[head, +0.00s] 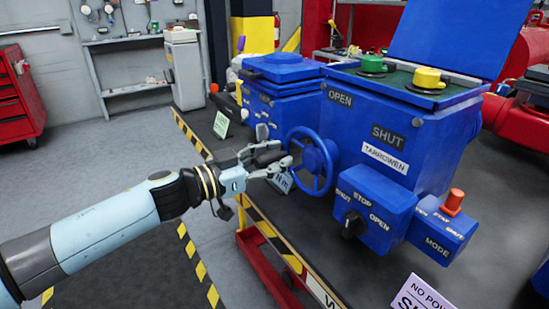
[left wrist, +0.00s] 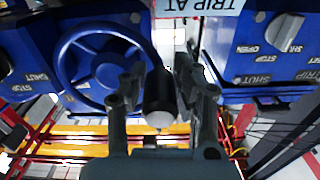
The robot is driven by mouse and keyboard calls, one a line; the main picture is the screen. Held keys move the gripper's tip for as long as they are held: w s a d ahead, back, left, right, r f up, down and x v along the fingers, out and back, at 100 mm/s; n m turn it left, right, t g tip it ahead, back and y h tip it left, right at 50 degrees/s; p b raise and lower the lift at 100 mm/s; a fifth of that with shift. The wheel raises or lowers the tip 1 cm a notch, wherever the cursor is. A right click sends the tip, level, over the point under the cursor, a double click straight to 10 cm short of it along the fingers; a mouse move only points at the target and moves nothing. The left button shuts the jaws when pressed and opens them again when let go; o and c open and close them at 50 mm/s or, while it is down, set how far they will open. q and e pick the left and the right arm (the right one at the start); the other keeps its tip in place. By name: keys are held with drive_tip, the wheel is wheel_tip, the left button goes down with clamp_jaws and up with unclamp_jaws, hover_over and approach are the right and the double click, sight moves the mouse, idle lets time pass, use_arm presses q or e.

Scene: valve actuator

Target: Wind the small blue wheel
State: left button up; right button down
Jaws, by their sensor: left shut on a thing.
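The blue handwheel (head: 310,160) with spokes stands upright on the front of the blue actuator housing (head: 400,140). In the left wrist view the wheel (left wrist: 103,65) fills the upper left. My left gripper (head: 272,163) is at the wheel's left side in the head view. In the left wrist view its fingers (left wrist: 160,95) are shut on a dark cylindrical handle (left wrist: 159,100) with a pale end, beside the wheel's rim. The handle's joint to the rim is hard to make out. My right gripper is not in view.
The selector box (head: 374,208) with a black knob and the MODE box (head: 441,226) with an orange knob sit right of the wheel. A second blue actuator (head: 270,90) stands behind. A purple sign (head: 420,294) is at the bottom right. Open floor lies to the left.

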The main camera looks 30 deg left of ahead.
use_arm(q)
clamp_jaws()
drive_tip(key=shift+f+n+p, duration=0.1)
drive_tip(key=shift+n+p, duration=0.5)
drive_tip(key=shift+p, duration=0.35)
drive_tip(key=f+n+p, duration=0.1)
drive_tip(key=n+p, duration=0.1)
drive_tip(key=d+n+p, duration=0.1)
drive_tip(key=n+p, duration=0.1)
drive_tip(key=f+n+p, duration=0.1)
drive_tip(key=n+p, duration=0.1)
drive_tip(key=shift+s+d+f+p, duration=0.35)
drive_tip(key=shift+s+d, duration=0.05)
drive_tip(key=d+n+p, duration=0.1)
drive_tip(key=n, duration=0.1)
drive_tip(key=d+f+n+p, duration=0.1)
drive_tip(key=n+p, duration=0.1)
drive_tip(key=shift+s+f, duration=0.2)
drive_tip(key=shift+s, duration=0.2)
drive_tip(key=shift+s+d+f+n+p, duration=0.15)
drive_tip(key=shift+d+n+p, duration=0.25)
drive_tip(key=shift+n, duration=0.45)
drive_tip(key=shift+s+d+f+n+p, duration=0.15)
drive_tip(key=shift+d+n+p, duration=0.2)
drive_tip(key=shift+n, duration=0.45)
drive_tip(key=shift+s+d+n+p, duration=0.15)
drive_tip(key=shift+d+n+p, duration=0.25)
drive_tip(key=shift+n, duration=0.45)
drive_tip(key=o, duration=1)
unclamp_jaws()
